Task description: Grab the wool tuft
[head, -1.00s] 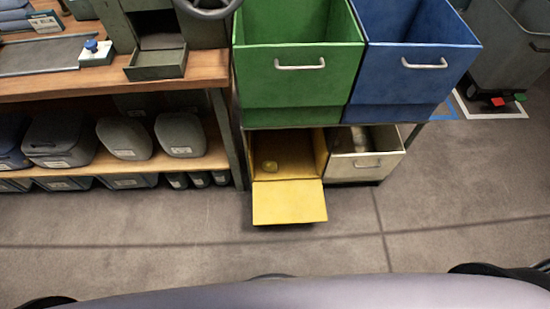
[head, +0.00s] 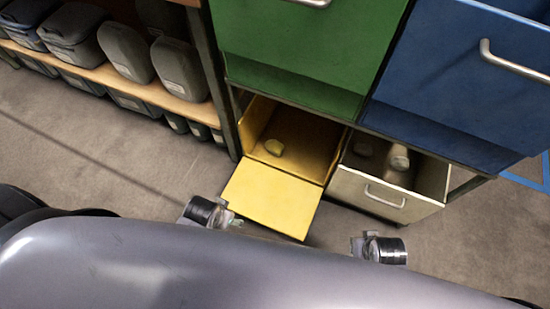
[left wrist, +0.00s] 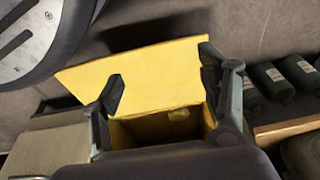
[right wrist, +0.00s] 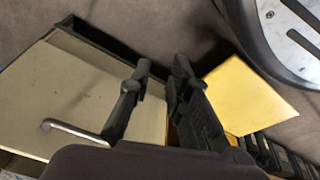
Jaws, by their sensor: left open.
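A small yellowish lump, which looks like the wool tuft (head: 274,147), lies inside the yellow bin (head: 268,203), toward its left side. The bin's front flap is folded down. In the left wrist view the tuft (left wrist: 178,114) shows small and dim inside the bin. My left gripper (head: 232,221) is open and empty, near the flap's lower left corner; its spread fingers (left wrist: 160,72) frame the flap in its wrist view. My right gripper (head: 358,244) is right of the flap, in front of the cream bin; its fingers (right wrist: 160,66) stand a little apart with nothing between them.
The cream bin (head: 372,203) right of the yellow one holds a pale cylinder (head: 398,158). Green (head: 300,50) and blue (head: 450,90) bins overhang both. A rack post (head: 222,95) and a shelf of grey containers (head: 180,70) stand left. Floor in front is clear.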

